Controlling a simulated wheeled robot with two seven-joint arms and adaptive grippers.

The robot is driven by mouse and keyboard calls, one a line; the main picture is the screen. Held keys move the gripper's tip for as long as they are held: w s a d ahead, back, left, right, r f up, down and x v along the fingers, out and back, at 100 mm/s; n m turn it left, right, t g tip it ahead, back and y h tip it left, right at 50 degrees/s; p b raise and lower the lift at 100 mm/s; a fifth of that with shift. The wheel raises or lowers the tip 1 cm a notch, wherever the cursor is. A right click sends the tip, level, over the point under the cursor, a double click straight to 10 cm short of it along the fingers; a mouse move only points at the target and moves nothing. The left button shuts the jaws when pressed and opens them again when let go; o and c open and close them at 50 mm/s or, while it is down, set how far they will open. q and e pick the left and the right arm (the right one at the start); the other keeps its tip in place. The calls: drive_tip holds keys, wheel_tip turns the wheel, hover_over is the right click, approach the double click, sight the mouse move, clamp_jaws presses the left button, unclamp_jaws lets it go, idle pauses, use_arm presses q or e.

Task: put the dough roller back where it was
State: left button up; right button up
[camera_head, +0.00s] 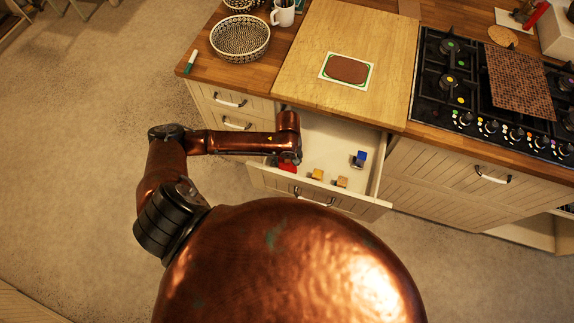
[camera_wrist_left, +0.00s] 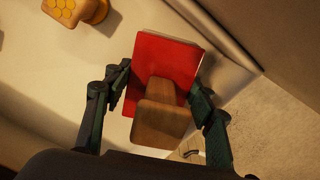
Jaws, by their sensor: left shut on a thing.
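A red block with a wooden handle (camera_wrist_left: 166,62) is between the fingers of my left gripper (camera_wrist_left: 160,88), which is shut on it. I cannot tell for sure that it is the dough roller. In the head view the red piece (camera_head: 287,167) shows partly beneath my left wrist, over the left part of the open drawer (camera_head: 325,134); the fingers are mostly hidden there. A yellow honeycomb-patterned piece (camera_wrist_left: 75,10) is in the drawer in the left wrist view. My right gripper is not in view.
The drawer also holds a yellow piece (camera_head: 317,174), a wooden piece (camera_head: 342,182) and a blue piece (camera_head: 359,159). On the counter are a brown slab on a green-edged sheet (camera_head: 347,69), a patterned bowl (camera_head: 240,37) and a gas hob (camera_head: 450,75). The drawer's middle is clear.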

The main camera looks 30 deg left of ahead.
sight(287, 165)
use_arm(q)
wheel_tip(287, 165, down, 4)
drive_tip(key=shift+f+b, duration=0.1)
drive_tip(key=shift+b, duration=0.3)
drive_tip(key=shift+w, duration=0.1)
